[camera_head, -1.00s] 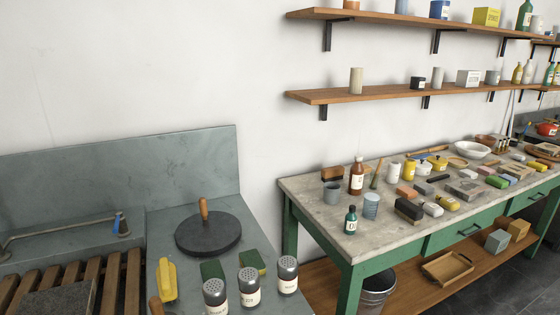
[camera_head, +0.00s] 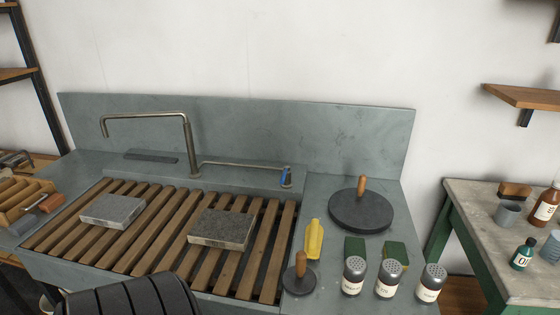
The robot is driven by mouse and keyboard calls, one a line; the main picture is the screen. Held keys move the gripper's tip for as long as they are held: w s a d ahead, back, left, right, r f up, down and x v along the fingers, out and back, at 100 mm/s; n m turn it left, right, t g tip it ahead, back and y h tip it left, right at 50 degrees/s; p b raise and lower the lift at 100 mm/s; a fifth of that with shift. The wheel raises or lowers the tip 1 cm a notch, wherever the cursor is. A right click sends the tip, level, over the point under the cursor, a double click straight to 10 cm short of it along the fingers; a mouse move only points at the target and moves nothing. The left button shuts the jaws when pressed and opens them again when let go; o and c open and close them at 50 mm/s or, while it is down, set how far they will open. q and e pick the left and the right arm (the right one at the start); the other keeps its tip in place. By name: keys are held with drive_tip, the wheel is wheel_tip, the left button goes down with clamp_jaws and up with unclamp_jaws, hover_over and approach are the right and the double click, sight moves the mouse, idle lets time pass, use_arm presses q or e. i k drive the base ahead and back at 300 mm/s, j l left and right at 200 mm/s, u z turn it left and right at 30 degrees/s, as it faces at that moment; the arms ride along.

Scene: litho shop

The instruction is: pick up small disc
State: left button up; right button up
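A small dark disc (camera_head: 299,281) with an upright wooden handle lies on the grey counter to the right of the slatted sink, near the front. A larger dark disc (camera_head: 361,212) with a similar handle lies farther back on the same counter. Neither gripper shows in the head view. A dark ribbed shape at the bottom edge hides part of the front of the sink.
Three shaker jars (camera_head: 388,279) stand right of the small disc. A yellow object (camera_head: 314,240) and two green sponges (camera_head: 396,255) lie behind. Two stone slabs (camera_head: 222,229) rest on the wooden slats (camera_head: 165,245). A faucet (camera_head: 190,130) rises behind.

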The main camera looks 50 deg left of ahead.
sight(299, 279)
drive_tip(key=j+u, duration=0.15)
drive_tip(key=u, duration=1.25)
